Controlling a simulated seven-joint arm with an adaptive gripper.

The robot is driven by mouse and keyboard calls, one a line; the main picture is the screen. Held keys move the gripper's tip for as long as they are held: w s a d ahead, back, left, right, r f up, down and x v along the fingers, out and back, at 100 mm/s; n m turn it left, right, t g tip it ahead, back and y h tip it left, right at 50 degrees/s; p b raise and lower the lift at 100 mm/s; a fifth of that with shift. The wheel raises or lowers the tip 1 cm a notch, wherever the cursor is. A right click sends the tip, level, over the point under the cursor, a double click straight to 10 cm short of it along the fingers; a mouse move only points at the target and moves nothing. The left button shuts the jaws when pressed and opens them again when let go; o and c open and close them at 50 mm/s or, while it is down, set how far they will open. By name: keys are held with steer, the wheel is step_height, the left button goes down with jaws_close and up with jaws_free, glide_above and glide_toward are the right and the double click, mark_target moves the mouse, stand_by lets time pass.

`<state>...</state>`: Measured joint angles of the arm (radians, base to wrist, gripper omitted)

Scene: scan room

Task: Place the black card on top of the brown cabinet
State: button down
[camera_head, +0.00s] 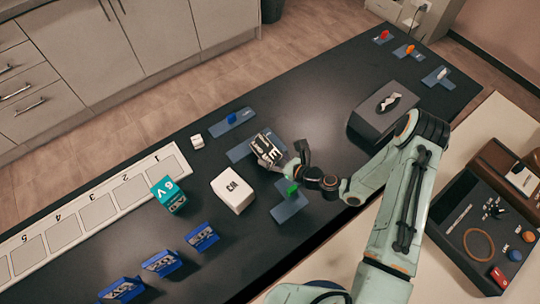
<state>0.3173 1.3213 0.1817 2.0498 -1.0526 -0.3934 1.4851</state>
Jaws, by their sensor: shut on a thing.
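My gripper (268,150) is low over a blue plate (239,151) near the middle of the black table. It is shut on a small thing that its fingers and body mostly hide. This is most likely the black card, which I do not see clearly anywhere else. A brown, box-like cabinet (487,157) stands on the pale surface at the right, far from my gripper. My arm reaches across between the gripper and the cabinet.
Nearby are a blue plate with a blue piece (232,119), a plate with a green piece (291,205) and a white box (232,191). A dark block (381,114) stands farther right.

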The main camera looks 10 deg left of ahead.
steer(key=c, duration=0.6)
jaws_free()
steer(key=shift+f, duration=0.1)
